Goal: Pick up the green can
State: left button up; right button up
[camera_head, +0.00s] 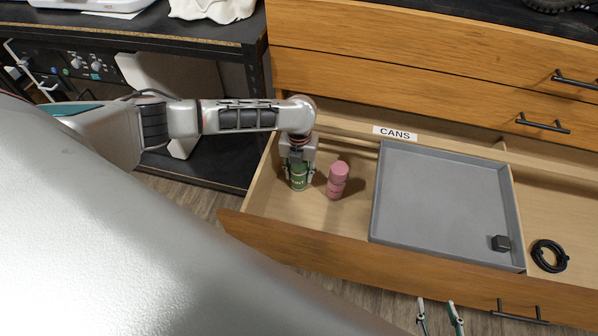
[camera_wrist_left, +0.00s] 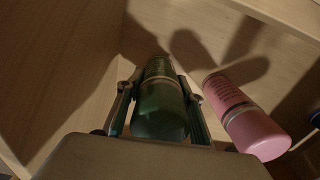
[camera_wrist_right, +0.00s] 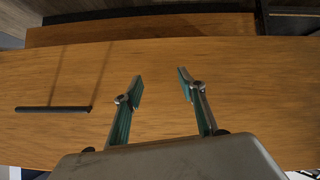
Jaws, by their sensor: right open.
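The green can (camera_head: 299,179) stands in the open drawer, near its left end, under the left arm. My left gripper (camera_head: 298,172) reaches down over it. In the left wrist view the green can (camera_wrist_left: 160,105) lies between the two fingers of my left gripper (camera_wrist_left: 158,98), one along each side. Whether the fingers press on it I cannot tell. My right gripper (camera_head: 440,318) shows at the bottom of the head view. In the right wrist view my right gripper (camera_wrist_right: 160,88) is open and empty in front of a wooden drawer front.
A pink can (camera_head: 337,181) stands just right of the green can; it also shows in the left wrist view (camera_wrist_left: 246,118). A grey tray (camera_head: 440,205) holds a small black block (camera_head: 501,243). A black cable coil (camera_head: 549,256) lies right of it. The drawer front (camera_head: 330,246) borders the near side.

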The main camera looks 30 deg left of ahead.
pick_arm(q)
jog(key=c, duration=0.3)
